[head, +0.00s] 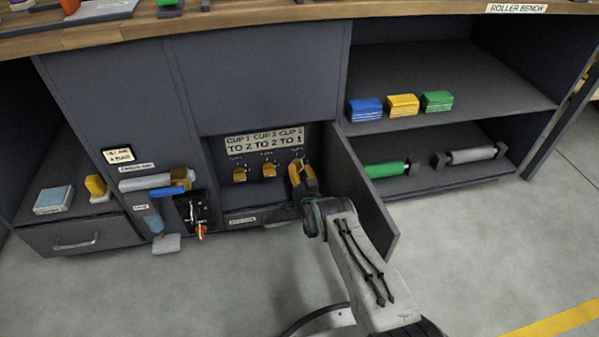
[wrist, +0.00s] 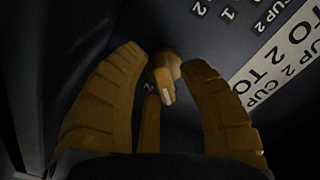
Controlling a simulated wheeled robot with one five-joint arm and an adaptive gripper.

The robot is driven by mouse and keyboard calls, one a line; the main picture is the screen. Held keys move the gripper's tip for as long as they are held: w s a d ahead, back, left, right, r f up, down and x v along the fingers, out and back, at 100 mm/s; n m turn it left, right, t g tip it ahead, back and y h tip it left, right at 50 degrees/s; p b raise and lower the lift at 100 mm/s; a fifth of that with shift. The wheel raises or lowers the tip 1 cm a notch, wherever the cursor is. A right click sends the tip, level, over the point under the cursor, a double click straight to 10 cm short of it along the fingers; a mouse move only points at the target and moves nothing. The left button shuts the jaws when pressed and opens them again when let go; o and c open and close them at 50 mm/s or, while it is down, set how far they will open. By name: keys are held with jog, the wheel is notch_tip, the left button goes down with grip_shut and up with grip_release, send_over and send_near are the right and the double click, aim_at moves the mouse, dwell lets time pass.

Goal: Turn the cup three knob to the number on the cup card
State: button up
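The cup card (head: 264,138) is fixed at the top of the open recess. It reads "TO 2", "TO 2", "TO 1" from left to right; part of it shows sideways in the wrist view (wrist: 290,66). Below it are the cup one knob (head: 239,174) and the cup two knob (head: 268,170), both yellow. The cup three knob (wrist: 162,78) is at the right, mostly hidden by my gripper (head: 303,181) in the head view. In the wrist view my gripper (wrist: 165,58) is open, with a finger on each side of this knob. Firm contact cannot be told.
An open grey door (head: 362,190) stands just right of my arm. A blue-handled tool (head: 168,191) and a small lever panel (head: 197,211) are left of the recess. Shelves at the right hold blue, yellow and green blocks (head: 402,104) and rollers (head: 384,170).

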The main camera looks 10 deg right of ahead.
jog(key=shift+o, duration=0.9)
jog(key=shift+s+d, duration=0.1)
jog(key=shift+s, duration=0.05)
jog(key=s, duration=1.1)
jog(key=shift+s, duration=0.35)
